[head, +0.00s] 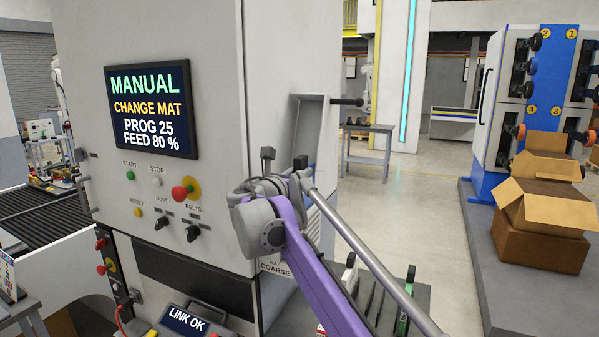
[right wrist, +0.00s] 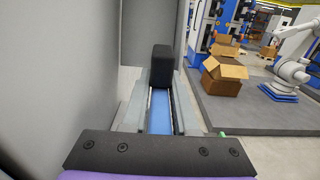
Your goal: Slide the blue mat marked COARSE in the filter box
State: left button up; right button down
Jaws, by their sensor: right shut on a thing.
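My right gripper (head: 285,178) is at the right side of the grey machine, partly hidden by its own wrist and purple arm. In the right wrist view, a narrow blue strip (right wrist: 160,110), seen edge-on, lies between two grey rails with a black block at the far end; it looks like the blue mat, held in the shut gripper. No lettering shows on it. An open grey box (head: 313,135), apparently the filter box, projects from the machine's side above and right of the gripper. My left gripper is out of view.
The machine's screen (head: 150,108) reads MANUAL, CHANGE MAT. A black rod (head: 347,101) sticks out beside the grey box. A rack with dark slots (head: 378,300) stands low right. Open cartons (head: 545,235) are far right. Floor between is clear.

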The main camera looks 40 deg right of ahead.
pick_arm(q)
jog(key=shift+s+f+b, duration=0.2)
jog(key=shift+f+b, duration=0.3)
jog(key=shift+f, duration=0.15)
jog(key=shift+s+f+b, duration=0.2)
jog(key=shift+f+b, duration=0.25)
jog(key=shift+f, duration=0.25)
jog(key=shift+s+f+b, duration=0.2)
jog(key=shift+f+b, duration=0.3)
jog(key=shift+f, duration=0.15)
pick_arm(e)
jog(key=shift+f, duration=3.3)
jog(key=c, duration=0.6)
grip_release()
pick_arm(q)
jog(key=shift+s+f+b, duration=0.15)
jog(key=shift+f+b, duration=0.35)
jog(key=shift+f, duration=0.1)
pick_arm(e)
jog(key=v, duration=1)
jog(key=shift+s+a, duration=0.2)
jog(key=shift+a, duration=0.15)
jog(key=shift+f, duration=0.1)
